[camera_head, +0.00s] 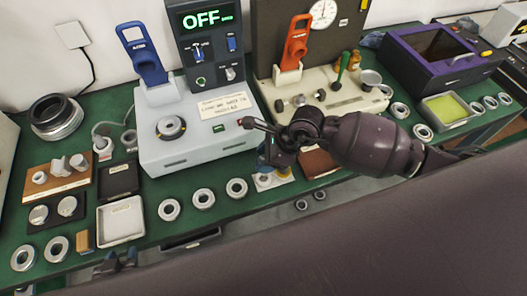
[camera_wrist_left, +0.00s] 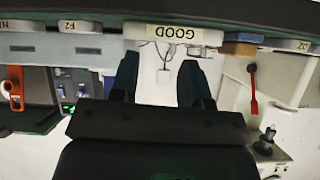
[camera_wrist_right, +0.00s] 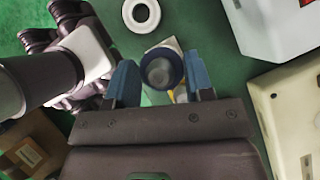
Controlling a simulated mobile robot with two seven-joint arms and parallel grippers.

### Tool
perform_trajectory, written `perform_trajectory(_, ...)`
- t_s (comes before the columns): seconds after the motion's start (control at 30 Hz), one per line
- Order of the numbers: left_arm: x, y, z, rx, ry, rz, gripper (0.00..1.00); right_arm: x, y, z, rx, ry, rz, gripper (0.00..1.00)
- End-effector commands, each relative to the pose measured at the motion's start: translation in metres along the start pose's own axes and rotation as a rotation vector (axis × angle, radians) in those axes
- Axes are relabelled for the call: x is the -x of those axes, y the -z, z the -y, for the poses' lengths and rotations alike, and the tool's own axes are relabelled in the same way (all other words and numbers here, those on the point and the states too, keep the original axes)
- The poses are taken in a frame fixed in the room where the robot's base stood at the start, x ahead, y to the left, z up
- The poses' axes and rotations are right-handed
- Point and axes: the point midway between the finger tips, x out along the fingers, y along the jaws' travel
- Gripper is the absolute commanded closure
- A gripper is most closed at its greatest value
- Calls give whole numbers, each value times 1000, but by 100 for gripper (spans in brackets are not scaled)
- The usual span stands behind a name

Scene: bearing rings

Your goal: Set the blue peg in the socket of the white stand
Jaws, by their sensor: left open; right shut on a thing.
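My right gripper (camera_wrist_right: 162,80) is shut on a round dark blue peg with a grey top, the blue peg (camera_wrist_right: 160,68), seen end-on between the blue-grey fingers. The white stand (camera_wrist_right: 171,43) lies behind the peg in this view, mostly hidden by it, so its socket does not show. In the head view the white stand (camera_head: 264,184) is on the green bench below my right gripper (camera_head: 277,160). I cannot tell whether the peg touches the stand. My left gripper (camera_head: 117,260) is open and empty at the bench's front edge; its fingers also show in the left wrist view (camera_wrist_left: 160,80).
A pale machine (camera_head: 200,150) with an OFF display stands left of the stand, and a beige machine (camera_head: 335,105) behind it. Several rings (camera_head: 204,198) line the bench front. A white tray (camera_head: 121,222) is near my left gripper. A brown box (camera_head: 318,163) lies right of the stand.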

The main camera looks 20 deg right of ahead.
Motion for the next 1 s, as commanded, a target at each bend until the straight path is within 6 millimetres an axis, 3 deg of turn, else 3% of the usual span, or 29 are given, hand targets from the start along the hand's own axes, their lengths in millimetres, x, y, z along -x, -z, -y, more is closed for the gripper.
perform_trajectory(0.63,-12,-7,-1,-2,0,-21,57,-27,21,0,5,-4,1,85)
perform_trajectory(1.0,-14,-5,-2,-2,-1,-25,57,-29,22,0,6,-4,1,85)
